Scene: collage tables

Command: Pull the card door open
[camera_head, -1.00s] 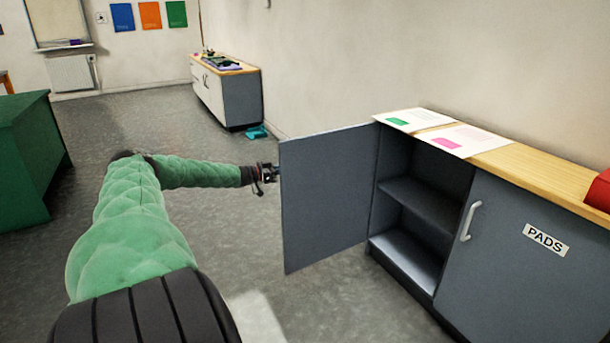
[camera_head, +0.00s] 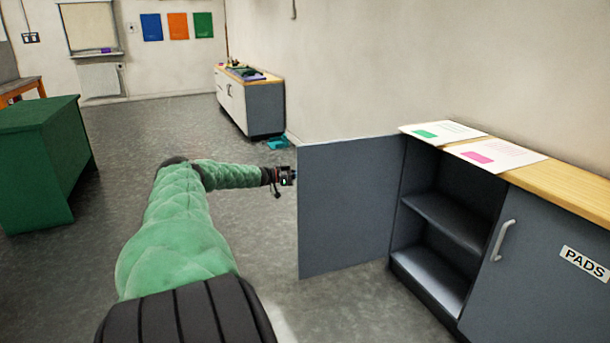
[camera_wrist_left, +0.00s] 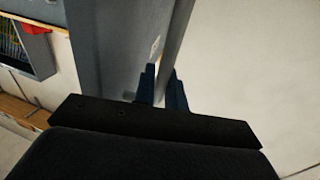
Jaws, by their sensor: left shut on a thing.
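The grey door (camera_head: 347,207) of the low cabinet stands swung wide open, out from the cabinet's left end. Its inner side and the empty shelf (camera_head: 445,221) behind it are in sight. My left gripper (camera_head: 288,177) is at the door's free edge, on the far side from the shelves. In the left wrist view the door (camera_wrist_left: 110,45) rises ahead, and the fingers (camera_wrist_left: 162,88) are closed around a grey upright bar, which looks like the door's handle. The handle is hidden in the head view. My right gripper is in neither view.
The closed door marked PADS (camera_head: 540,270) is to the right, with a pale handle (camera_head: 502,240). Papers (camera_head: 443,132) lie on the wooden top. A green cabinet (camera_head: 40,160) stands at left, and a second low cabinet (camera_head: 265,108) at the back.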

